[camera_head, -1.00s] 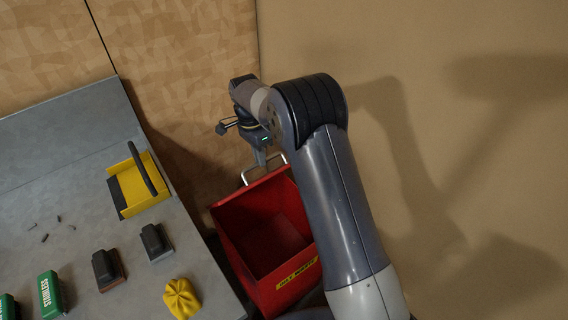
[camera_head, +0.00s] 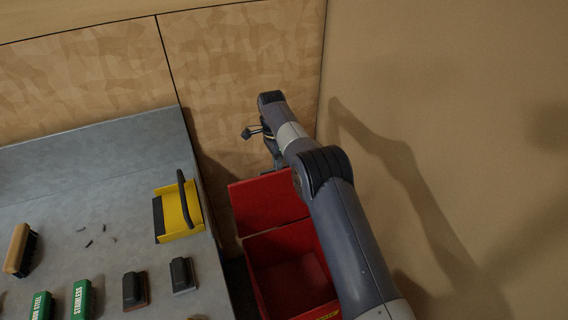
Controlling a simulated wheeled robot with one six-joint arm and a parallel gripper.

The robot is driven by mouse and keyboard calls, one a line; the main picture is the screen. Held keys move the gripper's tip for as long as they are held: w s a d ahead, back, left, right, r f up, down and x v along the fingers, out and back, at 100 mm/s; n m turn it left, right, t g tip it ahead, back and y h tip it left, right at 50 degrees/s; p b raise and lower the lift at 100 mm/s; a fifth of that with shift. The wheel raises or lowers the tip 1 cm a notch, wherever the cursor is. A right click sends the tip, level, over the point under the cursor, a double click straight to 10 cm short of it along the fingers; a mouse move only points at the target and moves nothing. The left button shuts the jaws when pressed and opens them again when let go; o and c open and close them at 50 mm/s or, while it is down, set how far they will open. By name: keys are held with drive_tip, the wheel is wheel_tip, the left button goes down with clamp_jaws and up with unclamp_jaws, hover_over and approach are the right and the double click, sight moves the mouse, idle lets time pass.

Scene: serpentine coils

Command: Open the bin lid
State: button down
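The red bin (camera_head: 247,270) stands on the floor beside the workbench, its inside visible from above. Its red lid (camera_head: 265,203) is raised at the far side of the opening, with its flat face toward me. My gripper (camera_head: 274,156) is just behind the lid's upper edge. Its fingertips are hidden or too small to make out, so I cannot tell whether they touch the lid or hold anything. The lid's handle does not show now. My arm covers the bin's right side.
The grey workbench (camera_head: 100,190) is at left, with a yellow dustpan-like item (camera_head: 180,212), a wooden brush (camera_head: 20,250), green boxes (camera_head: 82,298) and dark blocks (camera_head: 134,290). Wooden panels stand behind and a tan wall (camera_head: 450,120) is at right, near my arm.

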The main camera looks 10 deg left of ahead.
drive_tip(key=shift+w+a+f, duration=0.3)
drive_tip(key=shift+w+f, duration=0.1)
drive_tip(key=shift+f, duration=0.25)
drive_tip(key=c, duration=1.9)
unclamp_jaws()
drive_tip(key=shift+o, duration=0.8)
drive_tip(key=shift+w+f, duration=0.1)
drive_tip(key=shift+w, duration=0.05)
drive_tip(key=shift+o, duration=1.4)
drive_tip(key=shift+r+p, duration=0.25)
drive_tip(key=shift+p, duration=0.05)
drive_tip(key=shift+w+a+r, duration=0.1)
wheel_tip(320, 180, up, 10)
drive_tip(key=p, duration=0.2)
drive_tip(key=shift+c, duration=0.4)
